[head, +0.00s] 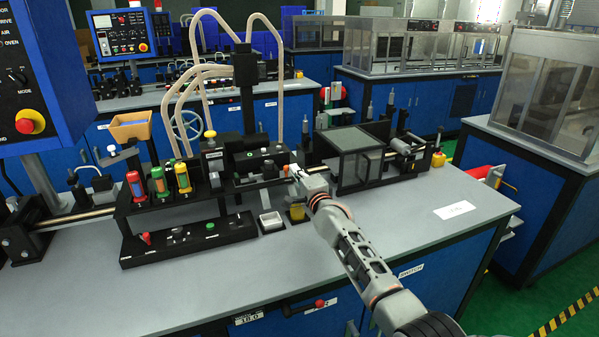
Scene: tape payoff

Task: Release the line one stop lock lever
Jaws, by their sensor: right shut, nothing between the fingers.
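The line one stop lock lever cannot be told for certain among the small controls on the near bench. A black lower block (190,240) at the bench front carries a red knob (145,239) at its left and a green one (210,226) at its right. A yellow-topped lever (210,134) stands upright behind. My right gripper (294,172) is shut and empty, reaching in from the lower right to the middle of the machine, beside the black bracket. Whether its fingertips touch anything is too small to tell. My left gripper is not in view.
A clear-sided box (354,160) stands to the right.

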